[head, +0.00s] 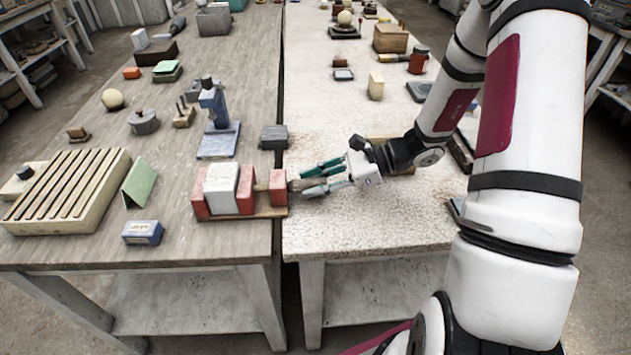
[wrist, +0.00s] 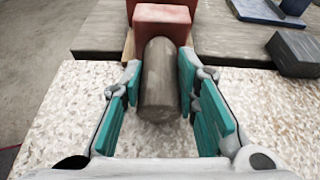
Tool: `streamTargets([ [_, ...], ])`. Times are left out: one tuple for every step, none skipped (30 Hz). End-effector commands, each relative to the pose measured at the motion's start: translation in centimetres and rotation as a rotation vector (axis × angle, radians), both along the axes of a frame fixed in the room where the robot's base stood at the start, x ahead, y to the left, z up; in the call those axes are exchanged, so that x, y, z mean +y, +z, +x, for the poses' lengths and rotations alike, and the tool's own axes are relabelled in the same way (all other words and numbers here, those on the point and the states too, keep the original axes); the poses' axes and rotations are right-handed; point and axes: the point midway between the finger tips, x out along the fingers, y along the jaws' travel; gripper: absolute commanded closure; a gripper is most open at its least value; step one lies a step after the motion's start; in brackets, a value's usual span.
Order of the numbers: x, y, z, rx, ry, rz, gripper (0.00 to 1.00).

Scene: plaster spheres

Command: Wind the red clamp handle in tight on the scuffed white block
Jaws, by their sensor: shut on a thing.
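The clamp stands at the right edge of the left table, on a thin wooden base (head: 262,212). The scuffed white block (head: 222,183) sits upright between a red left jaw (head: 199,197) and a red right jaw (head: 246,190). Any small gap is too fine to tell. A short rod joins the right jaw to a red end block (head: 278,186), which also shows in the wrist view (wrist: 162,22). The grey-brown round handle (wrist: 160,78) sticks out of this block. My gripper (head: 306,181) is shut on the handle, its green-padded fingers on either side.
A dark grey block (head: 273,137) lies just behind the clamp. A narrow gap separates the tables. The right table's front (head: 370,225) is clear.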

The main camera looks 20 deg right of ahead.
Motion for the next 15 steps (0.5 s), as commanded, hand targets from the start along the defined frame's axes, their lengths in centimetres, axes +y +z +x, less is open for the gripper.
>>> streamTargets([
  [-0.01,0.08,-0.04,0.026,0.003,0.007,0.99],
  [-0.01,0.09,-0.03,0.046,0.004,0.014,0.99],
  [0.02,0.08,-0.02,0.076,0.004,0.023,0.99],
  [0.01,0.07,0.01,0.099,0.004,0.03,0.99],
  [-0.01,0.06,0.04,0.122,0.003,0.038,0.99],
  [-0.03,0.06,0.04,0.156,0.004,0.049,0.99],
  [-0.05,0.06,0.09,0.182,0.004,0.057,0.99],
  [-0.06,0.02,0.11,0.209,0.003,0.065,0.99],
  [-0.06,-0.02,0.12,0.246,0.004,0.077,0.99],
  [-0.06,-0.01,0.18,0.273,0.003,0.086,0.99],
  [-0.07,-0.02,0.2,0.3,0.003,0.096,0.99],
  [-0.08,-0.08,0.22,0.336,0.004,0.107,0.99],
  [-0.1,-0.1,0.26,0.363,0.003,0.116,0.99],
  [-0.09,-0.1,0.28,0.391,0.003,0.125,0.99],
  [-0.11,-0.14,0.33,0.427,0.003,0.136,0.99],
])
